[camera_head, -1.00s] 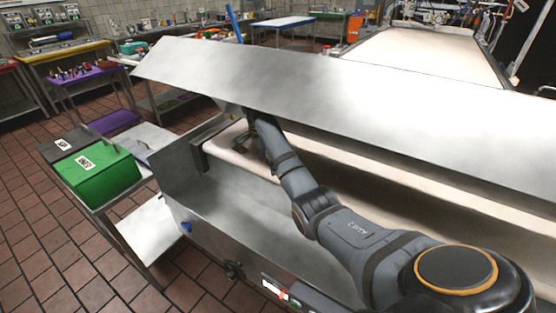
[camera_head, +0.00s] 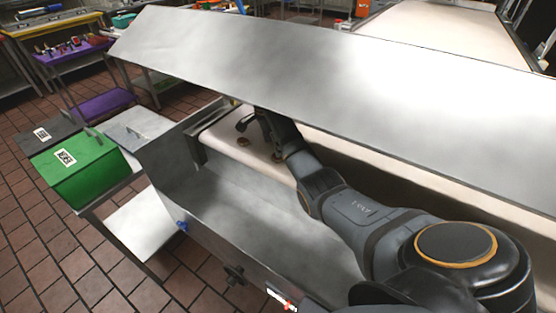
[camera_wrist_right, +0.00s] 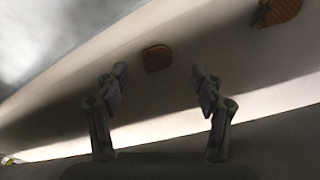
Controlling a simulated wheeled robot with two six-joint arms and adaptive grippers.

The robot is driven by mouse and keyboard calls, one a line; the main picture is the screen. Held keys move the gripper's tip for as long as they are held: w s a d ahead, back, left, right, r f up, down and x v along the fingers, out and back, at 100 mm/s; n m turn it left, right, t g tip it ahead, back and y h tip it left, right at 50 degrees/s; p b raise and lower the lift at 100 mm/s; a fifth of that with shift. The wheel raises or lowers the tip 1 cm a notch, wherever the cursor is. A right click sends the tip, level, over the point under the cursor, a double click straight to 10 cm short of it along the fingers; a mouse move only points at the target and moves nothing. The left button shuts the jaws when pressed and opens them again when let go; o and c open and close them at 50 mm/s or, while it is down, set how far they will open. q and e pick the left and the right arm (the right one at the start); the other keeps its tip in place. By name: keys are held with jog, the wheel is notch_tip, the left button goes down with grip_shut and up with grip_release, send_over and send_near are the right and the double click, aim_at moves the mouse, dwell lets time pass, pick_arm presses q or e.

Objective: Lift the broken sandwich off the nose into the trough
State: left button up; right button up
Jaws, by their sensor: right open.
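Two small brown pieces of sandwich lie on the cream belt near its rounded left end, the nose (camera_head: 215,137). One piece (camera_head: 243,141) is just below my right gripper (camera_head: 252,120), the other (camera_head: 278,157) close to its wrist. In the right wrist view, one brown piece (camera_wrist_right: 157,58) shows between and beyond the open, empty fingertips (camera_wrist_right: 158,76), and another (camera_wrist_right: 277,12) at the upper right. The gripper touches neither, as far as I can see. The metal trough (camera_head: 225,205) runs along the near side of the belt and looks empty. My left gripper is out of view.
A slanted steel cover (camera_head: 330,65) hangs over the belt and close above my right arm. A green bin (camera_head: 75,170) and a dark bin (camera_head: 45,137) stand on a side table at the left. Tiled floor is free at lower left.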

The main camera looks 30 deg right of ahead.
jog(key=f, duration=0.1)
jog(key=d+f, duration=0.1)
jog(key=f+p, duration=0.1)
jog(key=shift+s+d+f, duration=0.15)
jog(key=shift+s+f, duration=0.2)
jog(key=shift+f, duration=0.3)
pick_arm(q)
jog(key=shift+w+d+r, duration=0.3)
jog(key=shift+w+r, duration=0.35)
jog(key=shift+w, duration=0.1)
pick_arm(e)
jog(key=c, duration=0.8)
